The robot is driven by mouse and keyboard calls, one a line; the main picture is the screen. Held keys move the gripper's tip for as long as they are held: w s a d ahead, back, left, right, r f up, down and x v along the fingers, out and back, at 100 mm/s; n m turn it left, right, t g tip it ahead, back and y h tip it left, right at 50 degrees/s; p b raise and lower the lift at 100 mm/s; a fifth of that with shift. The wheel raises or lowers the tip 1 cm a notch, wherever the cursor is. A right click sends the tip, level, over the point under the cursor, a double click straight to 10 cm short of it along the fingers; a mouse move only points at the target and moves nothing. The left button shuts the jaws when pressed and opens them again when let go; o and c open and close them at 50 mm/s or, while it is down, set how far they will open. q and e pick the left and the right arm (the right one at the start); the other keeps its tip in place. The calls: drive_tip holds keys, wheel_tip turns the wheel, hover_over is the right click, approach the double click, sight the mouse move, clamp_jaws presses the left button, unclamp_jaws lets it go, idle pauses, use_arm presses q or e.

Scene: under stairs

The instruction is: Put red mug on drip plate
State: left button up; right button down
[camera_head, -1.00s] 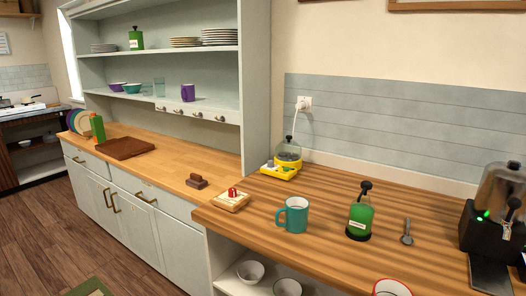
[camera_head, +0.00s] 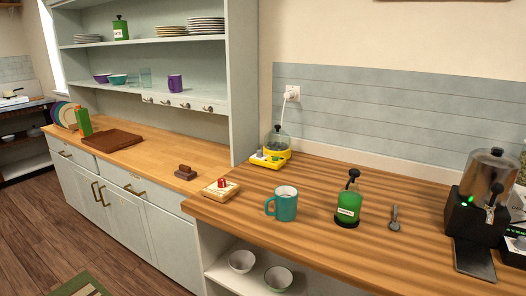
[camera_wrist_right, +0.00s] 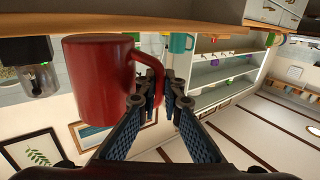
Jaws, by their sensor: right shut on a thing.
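The red mug (camera_wrist_right: 97,80) is large in the right wrist view, which shows the room upside down. My right gripper (camera_wrist_right: 160,98) is shut on the mug's handle, and the mug's body lies to the left of the fingers. The wooden counter edge is close to the mug's base in that view; I cannot tell whether they touch. The drip plate (camera_head: 474,258) is a dark flat plate in front of the coffee machine (camera_head: 484,195), at the right of the head view, with nothing on it. Neither gripper nor the red mug shows in the head view.
Boxes (camera_head: 515,240) are right of the machine. The counter's front middle is clear.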

drive_tip(key=shift+w+r, duration=0.1)
use_arm(q)
drive_tip(key=shift+w, duration=0.1)
use_arm(e)
drive_tip(key=w+d+r+n+y, duration=0.1)
drive_tip(key=w+d+r+y, duration=0.1)
drive_tip(key=w, duration=0.5)
drive_tip(key=w+d+r+n+y, duration=0.2)
drive_tip(key=w+d+y, duration=0.1)
drive_tip(key=w, duration=0.5)
drive_tip(key=shift+w+d+r+g, duration=0.15)
drive_tip(key=shift+d+r+g, duration=0.1)
drive_tip(key=shift+d+g, duration=0.25)
